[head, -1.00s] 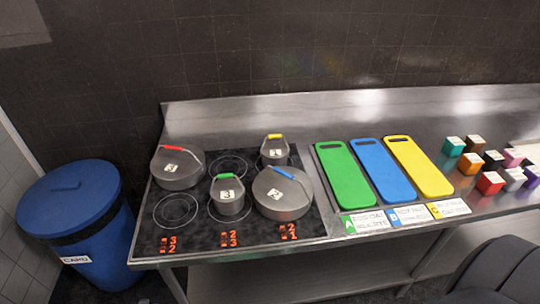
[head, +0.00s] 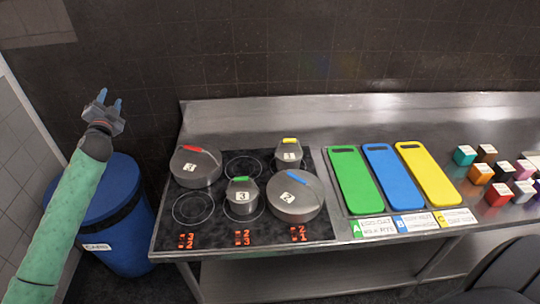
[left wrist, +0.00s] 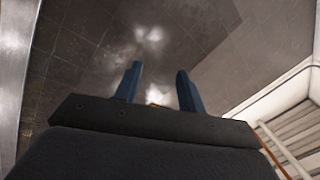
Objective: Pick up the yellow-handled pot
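The yellow-handled pot (head: 288,154) is a small grey pot with a numbered label. It stands upright at the back right of the black cooktop (head: 188,239) in the head view. My left gripper (head: 109,103) is raised above the blue bin, well to the left of the pot and apart from it. Its two blue fingers stand apart with nothing between them, as the left wrist view (left wrist: 158,88) also shows. The pot is not in the left wrist view. My right gripper is not in view.
Red-handled (head: 195,168), green-handled (head: 242,197) and blue-handled (head: 295,199) pots share the cooktop. Green (head: 354,180), blue (head: 390,177) and yellow (head: 426,175) boards lie to the right, then several coloured cubes. A blue bin (head: 129,224) stands left of the counter. A wall rises behind.

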